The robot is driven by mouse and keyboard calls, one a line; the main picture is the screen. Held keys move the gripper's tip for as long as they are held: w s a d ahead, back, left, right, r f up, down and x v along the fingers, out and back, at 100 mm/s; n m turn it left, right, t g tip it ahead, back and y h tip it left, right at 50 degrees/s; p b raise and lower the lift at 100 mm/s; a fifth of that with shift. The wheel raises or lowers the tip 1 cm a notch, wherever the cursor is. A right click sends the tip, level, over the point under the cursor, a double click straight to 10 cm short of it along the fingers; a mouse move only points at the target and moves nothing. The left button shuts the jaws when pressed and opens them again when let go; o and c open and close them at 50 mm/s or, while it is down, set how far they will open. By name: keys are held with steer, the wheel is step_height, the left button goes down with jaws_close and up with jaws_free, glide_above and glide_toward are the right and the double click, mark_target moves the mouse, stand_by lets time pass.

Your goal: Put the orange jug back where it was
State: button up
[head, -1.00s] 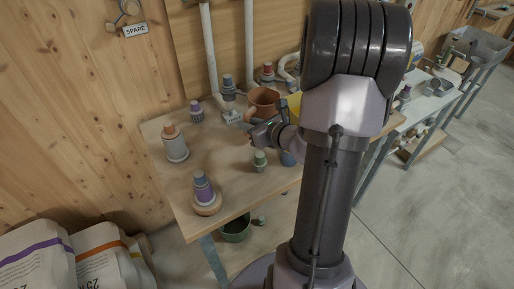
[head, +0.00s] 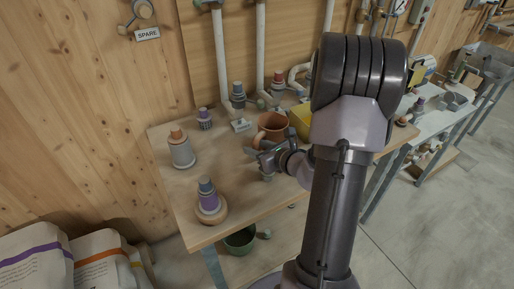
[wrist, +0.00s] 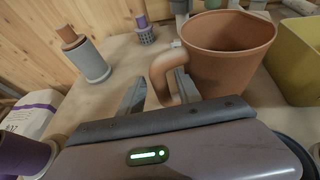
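The orange jug (head: 274,124) stands upright on the wooden bench, with its handle on the left. In the wrist view the jug (wrist: 228,55) is close, its open mouth facing up and its handle pointing toward me. My gripper (head: 262,155) is just in front of the jug at the handle. In the wrist view my gripper's two fingers (wrist: 160,93) are apart, one on each side of the handle, with a gap showing on the left. Contact on the right side cannot be told. The jug's lower part is partly hidden by my gripper.
A yellow container (head: 300,118) stands right beside the jug. A grey cylinder with an orange top (head: 181,150) and a purple-banded stack (head: 209,203) stand on the left of the bench. Pipes (head: 222,60) rise behind.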

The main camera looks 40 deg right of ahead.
steer(key=shift+r, duration=0.2)
steer(key=d+p+v, duration=0.1)
steer(key=p+v, duration=0.3)
steer(key=v, duration=0.8)
steer(key=w+a+r+n+g+y, duration=0.2)
steer(key=a+r+n+y, duration=0.15)
steer(key=a+n, duration=0.45)
steer(key=w+a+r+n+g+y, duration=0.25)
steer(key=a+n+y, duration=0.2)
steer(key=a, duration=0.75)
steer(key=s+a+r+n+g, duration=0.3)
steer(key=s+a+n, duration=0.2)
steer(key=a+n, duration=0.4)
steer(key=s+a+r+n+h, duration=0.3)
steer(key=s+n, duration=0.4)
steer(key=n, duration=0.4)
step_height(320, 180, up, 2)
steer(key=shift+a+r+h, duration=0.1)
steer(key=shift+a+h, duration=0.1)
steer(key=shift+h, duration=0.7)
